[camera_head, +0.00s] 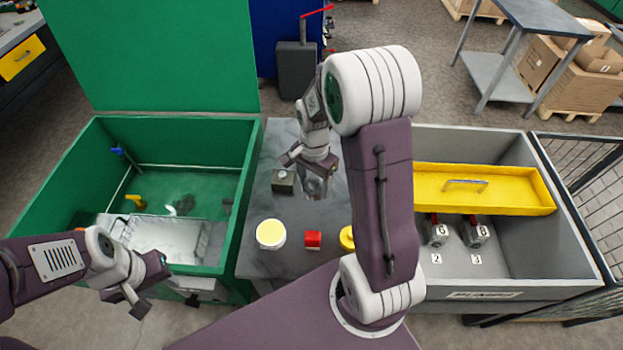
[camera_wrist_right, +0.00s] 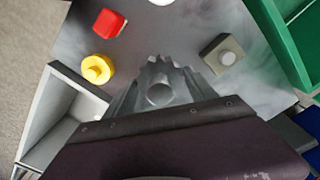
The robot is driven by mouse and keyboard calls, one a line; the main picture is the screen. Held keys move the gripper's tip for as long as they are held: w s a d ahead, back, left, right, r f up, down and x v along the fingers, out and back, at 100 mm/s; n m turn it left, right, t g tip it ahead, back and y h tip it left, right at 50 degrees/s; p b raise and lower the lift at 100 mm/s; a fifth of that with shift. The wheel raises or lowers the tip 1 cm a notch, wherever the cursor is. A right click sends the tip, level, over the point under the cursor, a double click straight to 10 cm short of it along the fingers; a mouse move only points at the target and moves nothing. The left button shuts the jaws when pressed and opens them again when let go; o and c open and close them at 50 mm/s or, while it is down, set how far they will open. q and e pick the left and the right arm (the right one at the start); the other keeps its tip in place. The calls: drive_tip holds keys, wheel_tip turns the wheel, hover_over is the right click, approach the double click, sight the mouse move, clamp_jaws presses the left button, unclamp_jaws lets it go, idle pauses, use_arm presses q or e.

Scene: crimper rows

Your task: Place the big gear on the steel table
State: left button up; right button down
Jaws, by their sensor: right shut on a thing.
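The big gear, grey metal with teeth and a round hub, is held in my right gripper (camera_head: 313,172). In the right wrist view the gear (camera_wrist_right: 160,94) sticks out past the dark gripper body, over the grey steel table (camera_wrist_right: 195,88). The right gripper is shut on it; its fingertips are mostly hidden. In the head view the gear (camera_head: 315,186) is over the back part of the steel table (camera_head: 277,205); I cannot tell whether it touches the top. My left gripper (camera_head: 133,300) hangs at the front of the green bin, away from the table; its jaws are unclear.
A green bin (camera_head: 245,165) is at left, a grey bin with a yellow tray (camera_head: 430,190) at right.

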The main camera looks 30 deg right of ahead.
drive_tip(key=w+d+f, duration=0.1)
drive_tip(key=w+f, duration=0.1)
drive_tip(key=w, duration=0.1)
drive_tip(key=w+d+f, duration=0.1)
drive_tip(key=w+f, duration=0.1)
drive_tip(key=w, duration=0.1)
drive_tip(key=w+d+f+p, duration=0.1)
drive_tip(key=w+d+f, duration=0.1)
drive_tip(key=w, duration=0.1)
drive_tip(key=shift+w+f, duration=0.15)
drive_tip(key=shift+w, duration=0.2)
drive_tip(key=shift+s+a+f, duration=0.1)
drive_tip(key=shift+f, duration=0.25)
wheel_tip(320, 180, down, 3)
drive_tip(key=shift+r, duration=0.1)
drive_tip(key=shift+f, duration=0.3)
drive_tip(key=shift+f, duration=0.1)
drive_tip(key=shift+c, duration=1.5)
unclamp_jaws()
